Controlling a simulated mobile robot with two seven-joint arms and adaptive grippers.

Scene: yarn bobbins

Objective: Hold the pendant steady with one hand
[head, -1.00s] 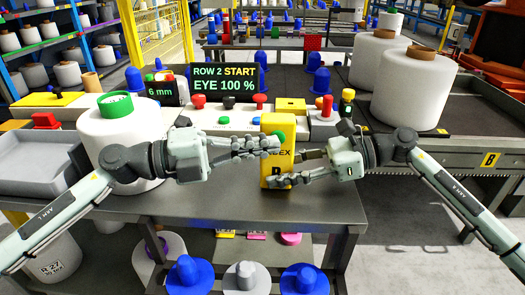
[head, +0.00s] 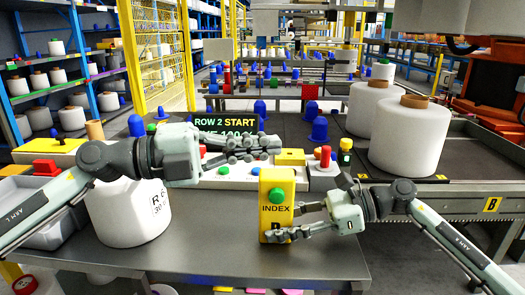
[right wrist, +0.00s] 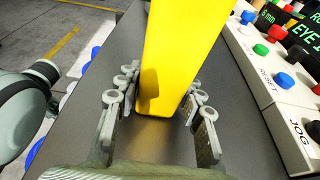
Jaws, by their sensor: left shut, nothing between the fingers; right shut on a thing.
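The yellow pendant (head: 269,222) stands upright near the front edge of the grey table, with a green button (head: 277,196) and the word INDEX on its face. My right gripper (head: 290,222) is shut on the lower part of the pendant from the right. In the right wrist view the pendant (right wrist: 175,50) rises between the two fingers. My left gripper (head: 268,147) is shut and empty, above and apart from the pendant, in front of the console. It hides part of the display (head: 228,122), which reads ROW 2 START.
The white console (head: 225,176) with coloured buttons lies behind the pendant. A large white bobbin (head: 125,212) stands at the left under my left arm. White bobbins (head: 408,135) stand at the right on a dark conveyor. The table front (head: 215,250) left of the pendant is clear.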

